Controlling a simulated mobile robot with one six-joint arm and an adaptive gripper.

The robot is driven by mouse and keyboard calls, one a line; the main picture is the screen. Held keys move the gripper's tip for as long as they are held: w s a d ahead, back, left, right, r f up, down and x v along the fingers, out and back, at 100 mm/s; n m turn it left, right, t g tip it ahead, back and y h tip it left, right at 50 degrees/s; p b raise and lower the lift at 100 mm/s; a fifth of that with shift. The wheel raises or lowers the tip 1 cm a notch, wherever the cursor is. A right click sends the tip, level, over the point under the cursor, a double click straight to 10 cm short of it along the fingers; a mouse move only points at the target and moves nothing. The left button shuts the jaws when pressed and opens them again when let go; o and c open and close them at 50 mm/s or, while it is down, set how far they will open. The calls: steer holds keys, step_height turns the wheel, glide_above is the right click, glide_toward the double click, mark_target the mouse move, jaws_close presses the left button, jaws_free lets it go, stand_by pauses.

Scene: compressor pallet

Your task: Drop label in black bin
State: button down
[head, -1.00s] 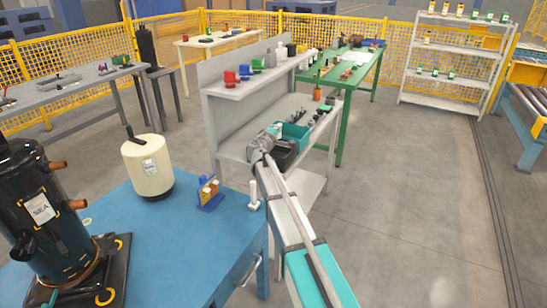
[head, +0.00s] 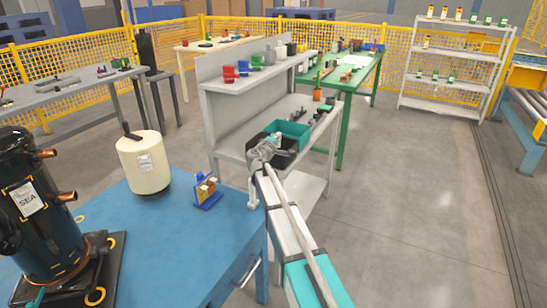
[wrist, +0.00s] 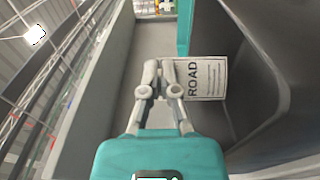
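The label, a white card with a dark border and the word ROAD (wrist: 205,78), is held at its left end between the fingertips of my gripper (wrist: 160,78). In the wrist view the dark wall of the black bin (wrist: 270,60) fills the right side, and the label's right part overlaps its edge in the picture. In the head view my gripper (head: 262,152) is at the left side of the black bin (head: 289,159) on the grey workbench. My arm hides part of the bin. The height of the label above the bin is hard to tell.
A teal bin (head: 296,131) stands directly behind the black bin. The grey workbench (head: 235,135) has an upper shelf with red, blue and green cups. A blue table (head: 190,250) in front carries a black compressor (head: 38,205) and a cream tank (head: 145,165).

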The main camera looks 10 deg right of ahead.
stand_by(0.3)
steer(key=c, duration=0.7)
jaws_free()
steer(key=shift+s+a, duration=0.1)
steer(key=v, duration=1.1)
steer(key=shift+s+a, duration=0.1)
steer(key=shift+s, duration=0.25)
